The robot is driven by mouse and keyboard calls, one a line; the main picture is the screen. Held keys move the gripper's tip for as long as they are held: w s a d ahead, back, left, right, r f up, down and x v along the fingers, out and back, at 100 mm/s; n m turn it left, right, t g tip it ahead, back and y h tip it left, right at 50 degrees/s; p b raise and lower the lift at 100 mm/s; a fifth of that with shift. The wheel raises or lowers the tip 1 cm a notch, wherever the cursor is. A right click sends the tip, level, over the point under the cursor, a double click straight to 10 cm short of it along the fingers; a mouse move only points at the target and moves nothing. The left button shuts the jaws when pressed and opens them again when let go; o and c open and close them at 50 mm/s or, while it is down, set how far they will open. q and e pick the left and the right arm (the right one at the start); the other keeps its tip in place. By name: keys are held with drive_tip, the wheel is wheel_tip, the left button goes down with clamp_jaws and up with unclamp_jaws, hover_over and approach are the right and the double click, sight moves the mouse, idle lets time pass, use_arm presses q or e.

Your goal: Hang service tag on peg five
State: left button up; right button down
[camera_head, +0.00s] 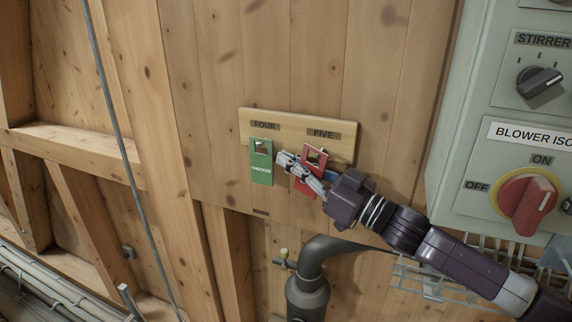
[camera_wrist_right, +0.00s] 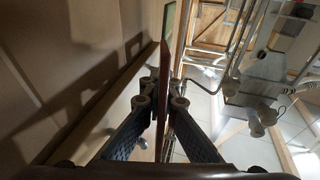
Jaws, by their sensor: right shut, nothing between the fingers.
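The red tag (camera_head: 316,156) is upright below the FIVE label (camera_head: 323,133) on the wooden peg board (camera_head: 291,120). A cut-out shows near its top, but I cannot make out the peg itself. In the wrist view the tag (camera_wrist_right: 162,95) shows edge-on as a thin dark red strip, in line with the closed fingertips (camera_wrist_right: 161,90). The green CHECKED tag (camera_head: 261,163) hangs under the FOUR label (camera_head: 264,125), just left of the fingertips. My left gripper is out of view.
A grey control panel (camera_head: 476,140) with a red and yellow isolator knob (camera_head: 526,204) stands at the right. A dark pipe (camera_head: 309,279) with a small valve rises below the board. Bare plank wall (camera_head: 290,60) lies above the board.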

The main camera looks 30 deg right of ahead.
drive_tip(key=shift+w+d+f, duration=0.3)
drive_tip(key=shift+w+d, duration=0.4)
drive_tip(key=shift+d, duration=0.2)
drive_tip(key=shift+f, duration=0.2)
drive_tip(key=c, duration=2.3)
unclamp_jaws()
drive_tip(key=shift+d, duration=0.15)
drive_tip(key=shift+o, duration=1.1)
drive_tip(key=shift+w+d+f, duration=0.1)
drive_tip(key=shift+w, duration=0.15)
drive_tip(key=shift+r, duration=0.2)
drive_tip(key=shift+s, duration=0.1)
drive_tip(key=shift+f, duration=0.1)
